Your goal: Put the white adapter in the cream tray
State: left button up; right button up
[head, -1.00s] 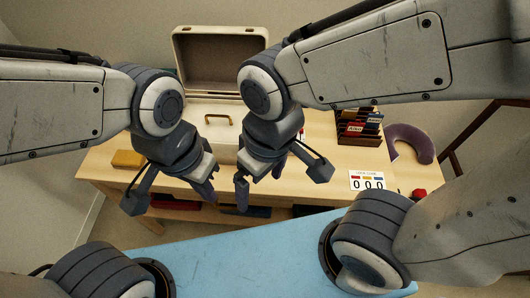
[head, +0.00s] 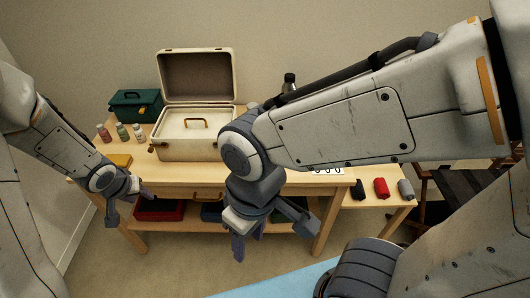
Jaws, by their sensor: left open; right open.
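A cream suitcase (head: 190,150) stands open on the wooden table, its lid raised at the back. A cream tray (head: 172,139) with a gold handle appears to sit inside it. I cannot make out a white adapter; my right arm hides part of the table. My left gripper (head: 128,206) is open and empty, in front of the table's left part and below its top. My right gripper (head: 270,238) is open and empty, in front of the table to the right of the suitcase. Both are apart from the suitcase.
A green box (head: 136,104), several small bottles (head: 122,131) and a yellow block (head: 117,160) are left of the suitcase. A red box (head: 158,210) is on the lower shelf. A side table at right holds red (head: 381,187), black and grey rolls. A number card (head: 328,170) lies partly hidden.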

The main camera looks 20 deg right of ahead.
aim_at(218, 132)
jog(key=k, duration=1)
jog(key=z, duration=0.6)
jog(key=i, duration=0.7)
jog(key=z, duration=0.45)
jog(key=i, duration=1.15)
jog(key=u, duration=0.55)
